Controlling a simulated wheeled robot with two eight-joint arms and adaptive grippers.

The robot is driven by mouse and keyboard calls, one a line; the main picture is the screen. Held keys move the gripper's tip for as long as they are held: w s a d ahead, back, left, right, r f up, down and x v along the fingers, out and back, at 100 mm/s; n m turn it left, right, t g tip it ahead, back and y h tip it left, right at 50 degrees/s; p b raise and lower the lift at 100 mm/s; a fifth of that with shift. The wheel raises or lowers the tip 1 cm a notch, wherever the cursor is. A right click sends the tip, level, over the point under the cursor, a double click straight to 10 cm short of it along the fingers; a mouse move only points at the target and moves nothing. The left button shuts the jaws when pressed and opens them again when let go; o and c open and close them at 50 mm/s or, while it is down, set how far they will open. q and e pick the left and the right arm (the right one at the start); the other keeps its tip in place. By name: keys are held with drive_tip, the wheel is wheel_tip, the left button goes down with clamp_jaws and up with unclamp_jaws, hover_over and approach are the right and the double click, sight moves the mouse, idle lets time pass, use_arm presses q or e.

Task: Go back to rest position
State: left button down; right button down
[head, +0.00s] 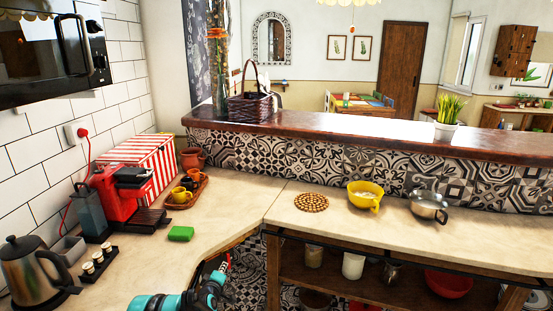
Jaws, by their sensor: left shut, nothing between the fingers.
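My left gripper (227,264) shows at the bottom of the head view, left of centre, with teal and dark arm parts behind it. It is shut and empty. It is in front of the counter's inner corner, over the gap beside the open shelving. My right gripper is not in view.
The pale counter (240,205) bends close to my left gripper. A green sponge (181,233), red coffee machine (122,195) and kettle (32,270) stand left. A yellow bowl (362,196) and metal pan (428,206) sit right. Shelves below hold jars and a red bowl (448,284).

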use_arm(q)
drive_tip(key=s+d+r+m+g, duration=0.35)
drive_tip(key=s+r+m, duration=0.25)
drive_tip(key=s+r, duration=1.15)
drive_tip(key=s+f+m+g, duration=0.1)
drive_tip(key=s+m+g, duration=0.2)
drive_tip(key=s, duration=2.6)
drive_tip(key=m, duration=0.3)
drive_tip(key=shift+s+m+g+y, duration=0.3)
drive_tip(key=shift+g+y, duration=0.05)
drive_tip(key=shift+y, duration=0.05)
drive_tip(key=shift+d, duration=0.1)
